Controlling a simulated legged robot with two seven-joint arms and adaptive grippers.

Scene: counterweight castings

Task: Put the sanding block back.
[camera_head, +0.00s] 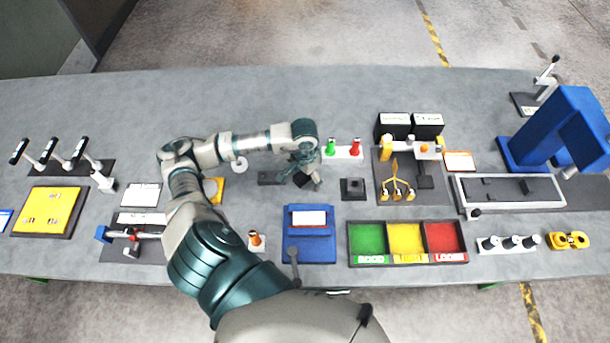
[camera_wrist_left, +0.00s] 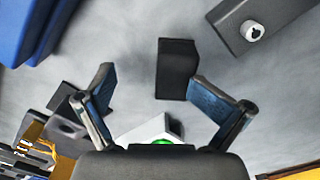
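A dark block (camera_wrist_left: 176,70), which I take to be the sanding block, lies on the grey table. In the left wrist view it sits ahead of my left gripper's fingers, closer to the right-hand finger, with a clear gap to the other one. I cannot tell whether the right-hand finger touches it. My left gripper (camera_head: 304,170) is open and low over the middle of the table; it mostly hides the block in the head view. A dark plate (camera_head: 270,178) lies just left of the gripper; it also shows in the wrist view (camera_wrist_left: 238,22). My right gripper is out of view.
A green and red button strip (camera_head: 343,152) is just behind the gripper. A dark square holder (camera_head: 352,195) stands to its right, a blue tray (camera_head: 309,254) in front. Coloured bins (camera_head: 407,258) and a tool board (camera_head: 385,194) are further right.

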